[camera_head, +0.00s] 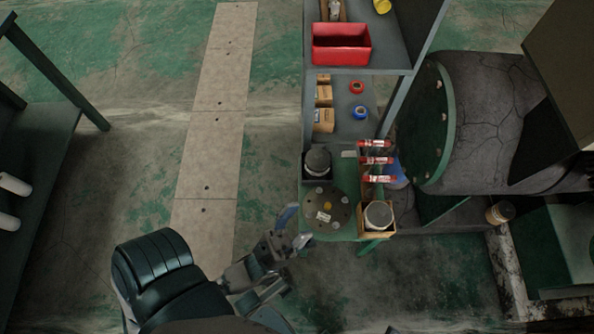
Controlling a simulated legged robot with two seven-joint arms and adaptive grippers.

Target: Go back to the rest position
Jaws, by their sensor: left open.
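My left gripper (293,229) is in the lower middle of the head view, at the end of my dark arm. Its fingers are spread with nothing between them. It is just left of the near end of a green workbench, close to a round dark plate (327,208) with several small parts on it. From this view I cannot tell its height relative to the bench, but no contact shows. My right gripper is not in view.
The bench holds red-labelled cylinders (376,160), a dark-topped canister (318,161) and a boxed canister (378,214). Behind are a red bin (341,44), cartons and tape rolls (357,87). A large tank (480,120) stands right. Open floor with pale plates (215,130) lies left.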

